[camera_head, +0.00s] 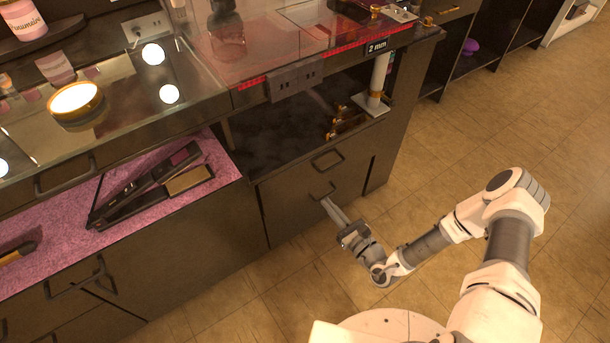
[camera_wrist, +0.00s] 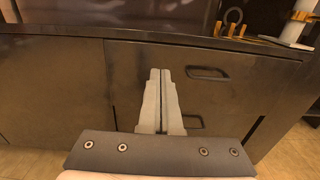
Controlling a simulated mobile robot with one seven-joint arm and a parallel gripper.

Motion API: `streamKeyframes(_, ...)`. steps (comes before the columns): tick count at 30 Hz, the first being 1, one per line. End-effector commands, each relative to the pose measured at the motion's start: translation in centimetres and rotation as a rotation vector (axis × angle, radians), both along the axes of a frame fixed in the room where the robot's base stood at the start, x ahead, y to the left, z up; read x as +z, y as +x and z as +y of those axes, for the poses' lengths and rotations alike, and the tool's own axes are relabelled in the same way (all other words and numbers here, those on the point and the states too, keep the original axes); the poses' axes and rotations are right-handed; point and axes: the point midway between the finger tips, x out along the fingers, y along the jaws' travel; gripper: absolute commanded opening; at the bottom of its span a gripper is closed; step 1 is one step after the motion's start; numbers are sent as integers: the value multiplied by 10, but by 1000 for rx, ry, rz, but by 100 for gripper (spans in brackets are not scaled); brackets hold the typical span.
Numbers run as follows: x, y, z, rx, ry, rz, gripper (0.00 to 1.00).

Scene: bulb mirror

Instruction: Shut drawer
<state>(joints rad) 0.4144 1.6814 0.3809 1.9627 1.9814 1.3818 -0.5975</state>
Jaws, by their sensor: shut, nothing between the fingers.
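My gripper (camera_head: 326,203) is shut and empty, its fingers pointing at the dark front of the right-hand cabinet (camera_head: 285,212). The fingertips are close to the lower bar handle (camera_head: 323,190); I cannot tell whether they touch the front. In the wrist view the closed fingers (camera_wrist: 160,74) lie left of the upper handle (camera_wrist: 208,73), and partly cover the front; the lower handle (camera_wrist: 192,121) is right of them. The upper handle also shows in the head view (camera_head: 327,160). An open, pink-lined space (camera_head: 215,205) at left holds a black hair straightener (camera_head: 150,188).
Above the right cabinet front is a dark open space with a white and gold stand (camera_head: 377,80) and brown-gold items (camera_head: 345,122). A glass-topped counter (camera_head: 120,85) carries a round gold-rimmed piece (camera_head: 75,103). Tiled floor at right (camera_head: 480,130) is clear.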

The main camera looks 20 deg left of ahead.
Motion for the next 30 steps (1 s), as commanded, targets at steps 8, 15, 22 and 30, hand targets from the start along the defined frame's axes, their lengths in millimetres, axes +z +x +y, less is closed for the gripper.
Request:
streamKeyframes(8,-2,6,16,7,-3,-2,0)
streamKeyframes(15,-3,37,53,7,-3,-4,0)
streamKeyframes(22,-3,67,88,7,-3,-3,0)
streamKeyframes(30,-1,86,109,5,-3,-1,0)
